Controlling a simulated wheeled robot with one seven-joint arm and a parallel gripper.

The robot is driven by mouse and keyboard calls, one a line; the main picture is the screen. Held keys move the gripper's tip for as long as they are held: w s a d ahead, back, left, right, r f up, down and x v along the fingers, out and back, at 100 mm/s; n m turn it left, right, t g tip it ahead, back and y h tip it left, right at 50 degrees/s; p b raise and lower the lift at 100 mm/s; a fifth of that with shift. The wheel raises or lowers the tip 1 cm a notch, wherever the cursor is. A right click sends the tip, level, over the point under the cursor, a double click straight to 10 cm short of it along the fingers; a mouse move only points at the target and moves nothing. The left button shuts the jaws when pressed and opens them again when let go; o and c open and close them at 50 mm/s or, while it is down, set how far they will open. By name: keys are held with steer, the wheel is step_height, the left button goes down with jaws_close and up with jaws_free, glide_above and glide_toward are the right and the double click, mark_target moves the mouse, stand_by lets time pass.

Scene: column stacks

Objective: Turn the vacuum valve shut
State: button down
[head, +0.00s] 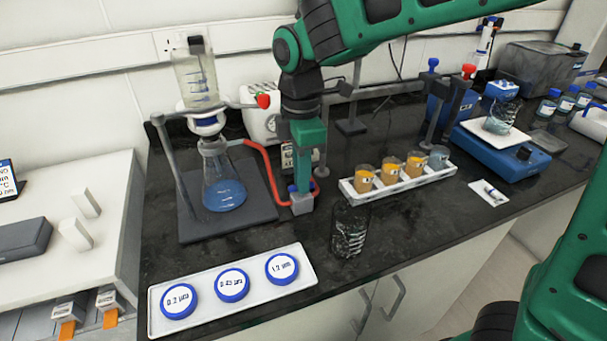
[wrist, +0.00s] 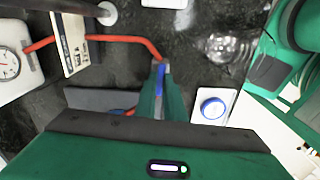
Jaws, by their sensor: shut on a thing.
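The vacuum valve (head: 302,205) is a small grey block on the dark bench, in the red hose (head: 262,165) line right of the filter flask (head: 222,185). My gripper (head: 301,188) points down over it and is shut on its blue handle (wrist: 160,76). In the wrist view the handle shows as a narrow blue strip between the green fingers. The fingers hide part of the handle and valve body, so the exact handle angle is hard to tell. The flask holds blue liquid, under a clear funnel (head: 195,80).
A white vacuum pump with a gauge (wrist: 8,65) stands behind the valve, by a small card (wrist: 74,42). A clear glass beaker (head: 350,230) and a rack of cups (head: 405,185) stand to the right. A white tray (head: 205,319) with filter lids lies in front.

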steer(key=m, duration=0.4)
steer(key=shift+w+r, duration=0.15)
steer(key=shift+w, duration=0.15)
steer(key=m, duration=0.4)
steer(key=shift+m, duration=0.4)
steer(key=m, duration=0.4)
steer(key=shift+m, duration=2.1)
steer(key=c, duration=1.8)
jaws_free()
steer(key=shift+d, duration=0.1)
steer(key=shift+c, duration=0.2)
steer(key=shift+s, duration=0.15)
